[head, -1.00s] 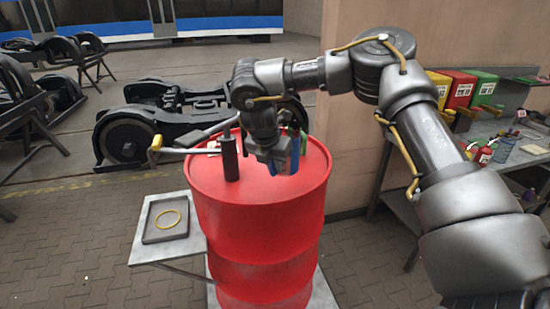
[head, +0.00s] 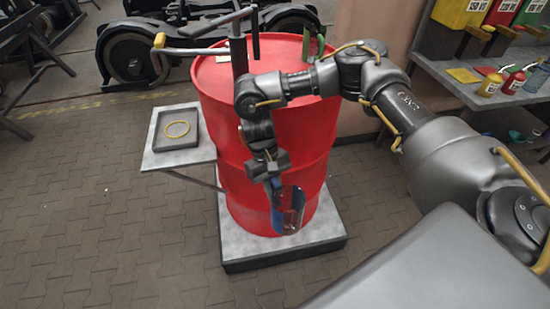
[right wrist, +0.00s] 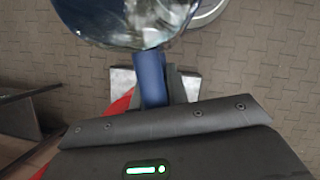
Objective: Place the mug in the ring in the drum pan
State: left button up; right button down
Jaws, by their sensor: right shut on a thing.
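The mug (head: 290,212) is blue and glossy. My right gripper (head: 273,185) is shut on it and holds it in the air in front of the red drum's lower part. In the right wrist view the mug's rounded body (right wrist: 125,18) fills the top, and its blue handle (right wrist: 151,78) lies between the fingers of the right gripper (right wrist: 153,92). The yellow ring (head: 177,129) lies flat in the square grey pan (head: 160,142), on a side shelf left of the drum. The ring is empty, and the mug is right of and below it in the picture. My left gripper is out of view.
The red drum (head: 225,100) stands on a grey base (head: 285,255), between pan and wall. A dark pump with a yellow-ended handle (head: 160,40) and a green item (head: 314,45) are on its top. A bench (head: 460,80) is at right. Floor at front left is clear.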

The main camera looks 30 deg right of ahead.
aim_at(172, 133)
jog(key=u, duration=0.35)
jog(key=k, duration=1.05)
jog(key=u, duration=1.35)
jog(key=i, duration=3.55)
jog(key=z, duration=1.15)
jog(key=i, duration=0.9)
jog(key=z, duration=1.45)
jog(key=i, duration=0.4)
jog(key=z, duration=0.25)
